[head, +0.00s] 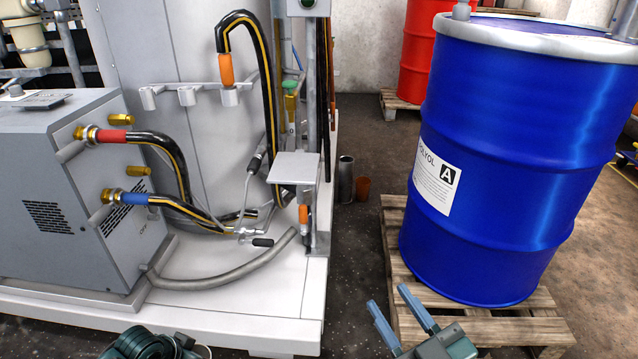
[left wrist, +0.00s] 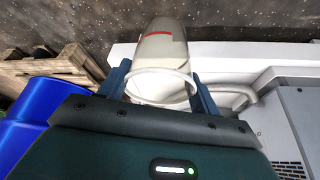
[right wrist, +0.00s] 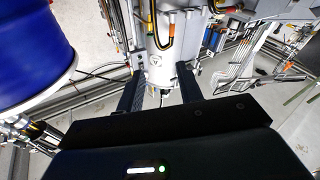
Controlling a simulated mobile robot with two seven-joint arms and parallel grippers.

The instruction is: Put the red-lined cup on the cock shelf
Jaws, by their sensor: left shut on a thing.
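The red-lined cup (left wrist: 160,52) is a pale, see-through cup with a red line, seen in the left wrist view. My left gripper (left wrist: 160,88) is shut on it, with one finger on each side near its rim. The cup does not show in the head view. The cock shelf appears to be the small flat grey plate (head: 295,167) on the post at the front of the machine; its top looks bare. My right gripper (head: 397,310) is open and empty, low in front of the blue drum's pallet. It also shows in the right wrist view (right wrist: 160,88).
A large blue drum (head: 500,160) stands on a wooden pallet (head: 395,235) at right. A grey box with hoses (head: 60,190) sits on the white platform (head: 240,312) at left.

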